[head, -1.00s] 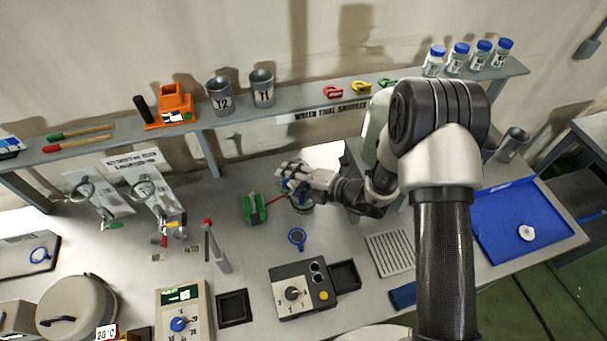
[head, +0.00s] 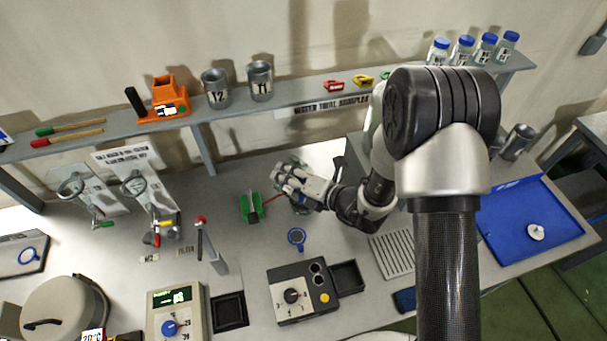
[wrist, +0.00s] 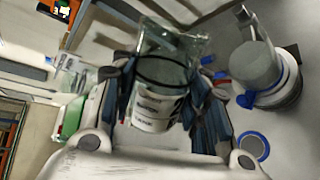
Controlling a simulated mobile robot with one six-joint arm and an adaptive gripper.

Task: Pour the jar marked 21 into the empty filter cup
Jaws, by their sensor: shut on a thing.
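My gripper (head: 280,174) is over the middle of the bench in the head view, and its fingers hide what it holds there. In the wrist view its dark fingers are shut around the sides of a clear glass jar (wrist: 160,105). The jar has a white label with black print; I cannot read its number surely. Its upper glass sticks out beyond the fingers, and its contents are unclear. A grey cup-like vessel (wrist: 255,65) with a blue part stands to the right of the jar, apart from it. I cannot tell whether it is the filter cup.
A blue-rimmed disc (head: 297,237) lies in front, near a dark control box (head: 291,295). Several blue-capped jars (head: 463,50) and cups T2 (head: 216,90) and T1 (head: 260,82) stand on the shelf. A blue tray (head: 520,225) lies right.

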